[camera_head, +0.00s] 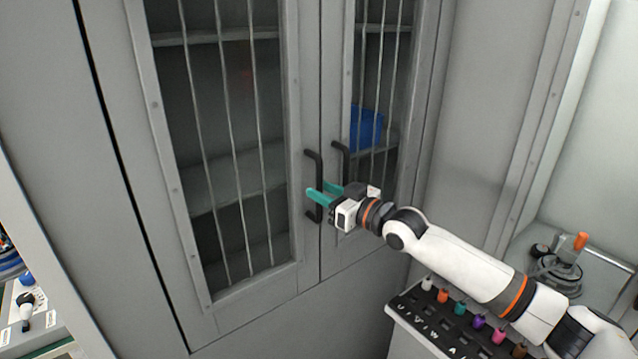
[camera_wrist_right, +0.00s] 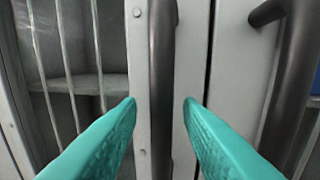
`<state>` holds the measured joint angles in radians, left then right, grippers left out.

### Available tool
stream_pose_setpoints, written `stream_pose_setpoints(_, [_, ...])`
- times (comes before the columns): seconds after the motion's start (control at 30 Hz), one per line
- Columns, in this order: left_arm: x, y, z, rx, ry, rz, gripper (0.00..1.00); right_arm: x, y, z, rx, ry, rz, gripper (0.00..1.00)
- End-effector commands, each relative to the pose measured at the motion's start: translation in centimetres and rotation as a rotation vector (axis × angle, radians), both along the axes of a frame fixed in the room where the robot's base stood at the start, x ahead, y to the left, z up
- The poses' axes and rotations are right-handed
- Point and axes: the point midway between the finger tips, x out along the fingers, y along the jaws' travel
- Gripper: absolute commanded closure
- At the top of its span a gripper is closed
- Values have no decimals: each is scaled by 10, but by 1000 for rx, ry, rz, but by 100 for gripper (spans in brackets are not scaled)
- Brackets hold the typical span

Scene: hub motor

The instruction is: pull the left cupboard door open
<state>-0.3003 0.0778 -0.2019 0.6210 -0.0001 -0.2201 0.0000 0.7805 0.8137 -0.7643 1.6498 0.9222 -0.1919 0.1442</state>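The left cupboard door (camera_head: 308,255) is grey with a barred window and looks shut, flush beside the right door (camera_head: 333,264). Its dark bar handle (camera_head: 316,170) runs upright near the seam. My right gripper (camera_head: 323,191) is at the lower part of this handle. In the right wrist view the two teal fingers (camera_wrist_right: 160,102) are apart, with the left door's handle (camera_wrist_right: 162,80) upright between them and gaps on both sides. The right door's handle (camera_wrist_right: 290,80) stands to the right, outside the fingers. My left gripper is not in view.
A blue container (camera_head: 366,129) stands on a shelf behind the right door's bars. A rack with several coloured items (camera_head: 460,308) is at lower right, below my right arm. A bench with small items (camera_head: 27,300) is at lower left. The space before the left door looks free.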

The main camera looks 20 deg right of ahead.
Motion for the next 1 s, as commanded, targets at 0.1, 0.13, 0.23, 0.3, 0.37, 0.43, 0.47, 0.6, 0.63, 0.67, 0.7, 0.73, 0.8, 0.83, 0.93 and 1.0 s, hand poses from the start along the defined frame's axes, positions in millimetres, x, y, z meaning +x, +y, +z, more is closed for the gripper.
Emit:
stream_pose_setpoints(0.1, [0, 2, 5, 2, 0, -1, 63, 10, 6, 1, 1, 0, 0, 67])
stream_pose_setpoints(0.13, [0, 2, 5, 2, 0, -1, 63, 11, 7, 1, 1, -1, -1, 67])
stream_pose_setpoints(0.23, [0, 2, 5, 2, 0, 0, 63, 14, 9, 0, 0, -1, 0, 67])
stream_pose_setpoints(0.3, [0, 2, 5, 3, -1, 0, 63, 14, 9, 0, -1, -2, 0, 67])
stream_pose_setpoints(0.37, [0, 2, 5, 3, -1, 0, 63, 14, 9, 0, -1, -2, 0, 67])
stream_pose_setpoints(0.43, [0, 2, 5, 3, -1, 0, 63, 14, 9, 0, -1, -2, 0, 67])
stream_pose_setpoints(0.47, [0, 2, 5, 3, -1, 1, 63, 14, 9, 0, -1, -2, 0, 67])
stream_pose_setpoints(0.6, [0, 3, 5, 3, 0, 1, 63, 14, 8, 0, -1, -1, 0, 89])
stream_pose_setpoints(0.63, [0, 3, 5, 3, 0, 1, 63, 14, 8, 0, -1, -1, 0, 94])
stream_pose_setpoints(0.67, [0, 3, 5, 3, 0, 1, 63, 14, 8, 0, -1, -1, 0, 98])
stream_pose_setpoints(0.7, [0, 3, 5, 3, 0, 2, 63, 14, 8, 0, -1, -1, 0, 100])
stream_pose_setpoints(0.73, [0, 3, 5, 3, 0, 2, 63, 14, 8, 0, -1, -1, 0, 100])
stream_pose_setpoints(0.8, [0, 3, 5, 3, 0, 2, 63, 14, 8, 0, -1, -1, -1, 100])
stream_pose_setpoints(0.83, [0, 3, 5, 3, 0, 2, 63, 14, 8, 0, -1, -1, -1, 100])
stream_pose_setpoints(0.93, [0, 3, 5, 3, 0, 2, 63, 14, 9, -1, -1, -1, -1, 100])
stream_pose_setpoints(1.0, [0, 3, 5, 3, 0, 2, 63, 15, 11, -1, 0, 0, 0, 100])
